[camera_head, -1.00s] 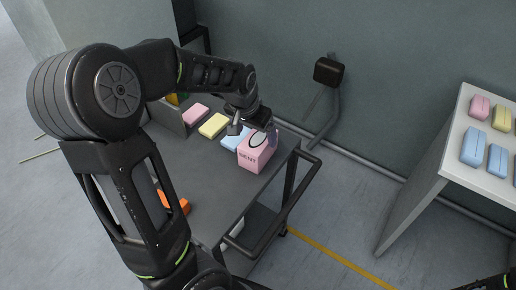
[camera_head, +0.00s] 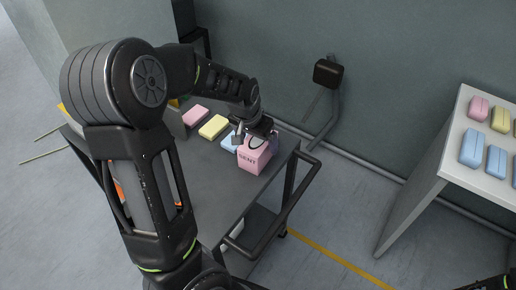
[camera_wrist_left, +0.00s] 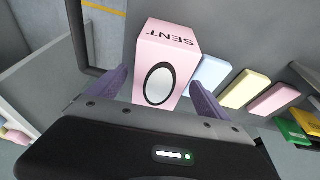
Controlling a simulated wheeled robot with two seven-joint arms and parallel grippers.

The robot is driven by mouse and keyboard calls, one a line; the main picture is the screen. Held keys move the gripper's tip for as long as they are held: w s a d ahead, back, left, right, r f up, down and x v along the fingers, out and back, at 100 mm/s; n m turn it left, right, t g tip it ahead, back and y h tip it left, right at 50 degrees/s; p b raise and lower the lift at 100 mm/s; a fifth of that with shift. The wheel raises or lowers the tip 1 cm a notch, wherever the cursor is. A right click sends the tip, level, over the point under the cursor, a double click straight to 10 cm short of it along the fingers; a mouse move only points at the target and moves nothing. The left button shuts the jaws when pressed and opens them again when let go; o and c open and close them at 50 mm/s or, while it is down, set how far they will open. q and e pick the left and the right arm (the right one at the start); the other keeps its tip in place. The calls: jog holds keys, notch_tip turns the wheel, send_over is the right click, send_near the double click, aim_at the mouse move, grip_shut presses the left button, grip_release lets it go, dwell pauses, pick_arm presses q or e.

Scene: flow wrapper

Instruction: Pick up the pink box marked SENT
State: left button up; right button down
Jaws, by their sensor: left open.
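The pink box marked SENT (camera_head: 256,160) stands on the dark cart top near its right end. In the left wrist view the box (camera_wrist_left: 165,58) shows its SENT lettering and a white oval with a black rim. My left gripper (camera_head: 253,138) is open, right over the box and partly covering its top in the head view. In the left wrist view its two purple fingers (camera_wrist_left: 158,82) stand either side of the box's near end, apart from each other. I cannot tell if they touch it. My right gripper does not show clearly.
Beside the box on the cart (camera_head: 215,180) lie a blue pack (camera_head: 228,143), a yellow pack (camera_head: 213,127) and a pink pack (camera_head: 195,115). A handle rail (camera_head: 290,200) edges the cart's right end. A white table (camera_head: 460,150) with several packs stands at the right.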

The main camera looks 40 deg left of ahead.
pick_arm(q)
jog(key=x, duration=0.4)
jog(key=shift+f, duration=0.3)
dwell(0.8)
jog(key=c, duration=1.5)
